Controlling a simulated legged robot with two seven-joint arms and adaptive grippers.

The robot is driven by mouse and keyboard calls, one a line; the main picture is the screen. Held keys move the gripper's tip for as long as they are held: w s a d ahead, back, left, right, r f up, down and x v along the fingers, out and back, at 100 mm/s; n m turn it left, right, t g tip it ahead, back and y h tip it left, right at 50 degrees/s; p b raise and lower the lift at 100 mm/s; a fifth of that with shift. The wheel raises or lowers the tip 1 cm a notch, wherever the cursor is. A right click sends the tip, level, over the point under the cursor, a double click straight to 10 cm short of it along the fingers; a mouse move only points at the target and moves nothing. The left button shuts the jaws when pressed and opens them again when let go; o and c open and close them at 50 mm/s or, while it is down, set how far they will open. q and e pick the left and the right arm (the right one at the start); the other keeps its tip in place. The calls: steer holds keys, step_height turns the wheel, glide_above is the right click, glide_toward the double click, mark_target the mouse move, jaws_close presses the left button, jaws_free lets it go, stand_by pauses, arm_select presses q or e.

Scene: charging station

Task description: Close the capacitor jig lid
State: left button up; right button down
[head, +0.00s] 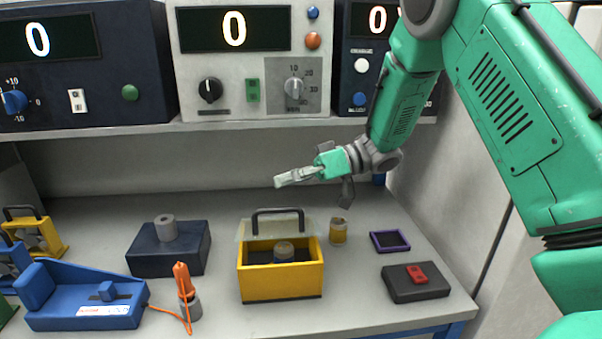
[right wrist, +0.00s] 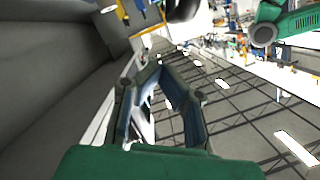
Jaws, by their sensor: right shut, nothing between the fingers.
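The capacitor jig is a yellow box (head: 281,283) on the bench in the head view. Its clear lid (head: 246,230) with a dark handle stands raised at the back edge, so the box is open at the top. A dark grey cylinder (head: 284,251) stands inside it. My right gripper (head: 281,181) is shut and empty, in the air above and behind the jig, pointing left and apart from the lid. Its fingers also show in the right wrist view (right wrist: 158,66), converging at the tips; the jig cannot be made out there. My left gripper is out of view.
A dark blue block with a grey cylinder (head: 166,250) and a blue fixture (head: 75,293) are left of the jig. A yellow-brown cylinder (head: 338,232), purple-rimmed tray (head: 390,241) and red-switched box (head: 416,284) are right. An instrument shelf (head: 230,126) hangs above.

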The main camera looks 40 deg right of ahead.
mark_target(274, 235)
steer(key=shift+s+f, duration=0.35)
steer(key=shift+f, duration=0.25)
steer(key=shift+s+f, duration=0.3)
steer(key=shift+f, duration=0.25)
steer(key=shift+s+a+f, duration=0.15)
steer(key=shift+a+f, duration=0.1)
steer(key=shift+a, duration=0.15)
steer(key=shift+a+r, duration=0.1)
steer(key=shift+a, duration=0.2)
steer(key=shift+s+f+n, duration=0.3)
steer(key=shift+s+f, duration=0.1)
steer(key=shift+f, duration=0.1)
steer(key=shift+n+t, duration=0.3)
steer(key=shift+n, duration=0.6)
steer(key=s+f, duration=0.1)
steer(key=s+a+f, duration=0.1)
steer(key=f, duration=0.1)
steer(key=shift+s+a+f+p, duration=0.1)
steer(key=shift+s+f+p, duration=0.05)
steer(key=shift+p, duration=0.15)
steer(key=shift+s+a+f+h, duration=0.15)
steer(key=shift+a+f+h, duration=0.05)
steer(key=shift+f+h, duration=0.15)
steer(key=shift+f, duration=0.1)
